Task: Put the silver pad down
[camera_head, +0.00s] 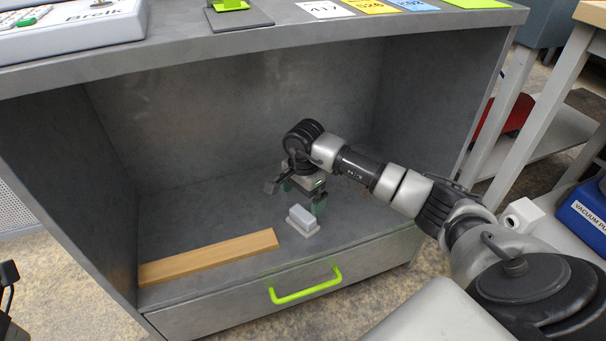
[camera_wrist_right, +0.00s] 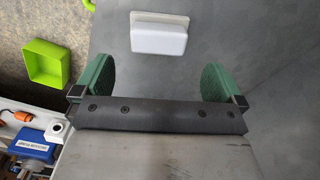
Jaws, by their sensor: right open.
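The silver pad (camera_head: 303,219) is a small pale block with a wider flange. It rests on the floor of the grey cabinet's open compartment, close to the front edge. In the right wrist view, the pad (camera_wrist_right: 160,38) lies just beyond the fingertips, roughly centred between them, with nothing touching it. My right gripper (camera_head: 303,196) reaches into the compartment just behind the pad. Its green fingers are wide apart and empty, as the right wrist view (camera_wrist_right: 158,72) also shows.
A wooden strip (camera_head: 208,258) lies along the compartment's front edge, left of the pad. Below is a drawer with a green handle (camera_head: 306,286). The compartment floor behind the strip is clear. A green bin (camera_wrist_right: 48,64) stands outside.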

